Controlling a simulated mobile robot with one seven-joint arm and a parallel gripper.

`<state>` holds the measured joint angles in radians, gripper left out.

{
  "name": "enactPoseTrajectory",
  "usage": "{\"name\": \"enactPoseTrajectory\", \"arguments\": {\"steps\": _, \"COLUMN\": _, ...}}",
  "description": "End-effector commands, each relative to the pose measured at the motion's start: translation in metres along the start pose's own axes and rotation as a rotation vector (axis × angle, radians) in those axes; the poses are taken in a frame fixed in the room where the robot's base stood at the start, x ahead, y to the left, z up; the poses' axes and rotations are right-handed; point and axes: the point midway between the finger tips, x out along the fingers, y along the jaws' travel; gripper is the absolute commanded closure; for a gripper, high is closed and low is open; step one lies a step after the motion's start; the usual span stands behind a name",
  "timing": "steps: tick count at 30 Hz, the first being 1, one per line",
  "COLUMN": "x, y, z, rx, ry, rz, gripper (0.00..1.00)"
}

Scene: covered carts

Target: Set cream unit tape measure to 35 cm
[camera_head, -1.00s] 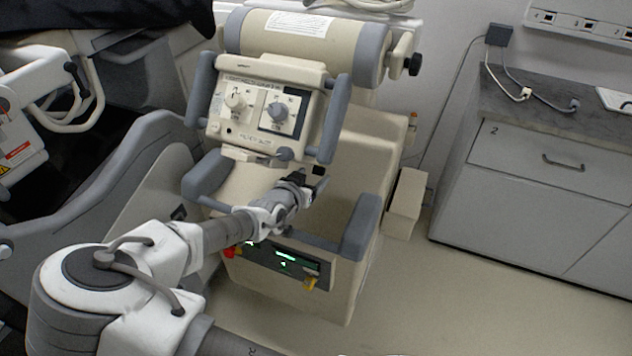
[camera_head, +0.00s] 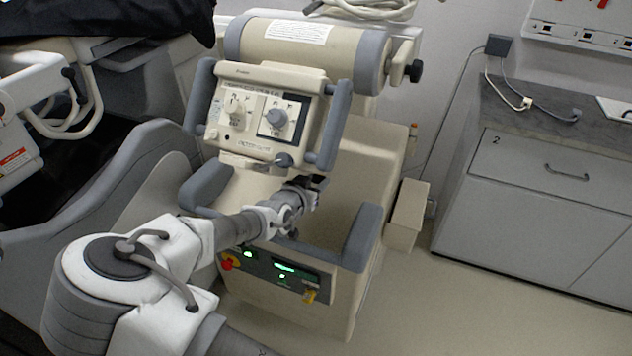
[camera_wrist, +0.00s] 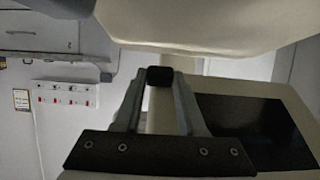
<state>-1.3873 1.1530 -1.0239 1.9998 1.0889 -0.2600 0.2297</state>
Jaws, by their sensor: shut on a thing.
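The cream unit (camera_head: 335,235) stands in the middle of the head view. Its control head (camera_head: 262,110) carries two dials and grey side handles. A round grey piece (camera_head: 283,160) sits at the head's lower edge; I cannot tell whether it is the tape measure's housing. My gripper (camera_head: 318,182) is just below and right of it. In the wrist view my gripper (camera_wrist: 160,78) is shut on a small black tab (camera_wrist: 160,76), seemingly the tape's end. The tab is below the cream underside of a body. No tape marking or length can be read.
A grey armrest (camera_head: 362,232) stands right of my gripper. The unit's front panel (camera_head: 270,272), with green lights and a red knob, lies below my arm. A grey cabinet (camera_head: 530,190) is at the right; open floor (camera_head: 450,310) lies before it.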

Motion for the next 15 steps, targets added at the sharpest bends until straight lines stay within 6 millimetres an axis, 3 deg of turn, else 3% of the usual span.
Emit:
{"name": "enactPoseTrajectory", "arguments": {"steps": 3, "x": 0.0, "y": 0.0001, "z": 0.0003, "rx": 0.0, "ry": 0.0, "rz": 0.0, "gripper": 1.0}}
{"name": "enactPoseTrajectory", "arguments": {"steps": 15, "x": 0.0, "y": 0.0002, "z": 0.0005, "rx": 0.0, "ry": -0.001, "rz": 0.0, "gripper": 1.0}}
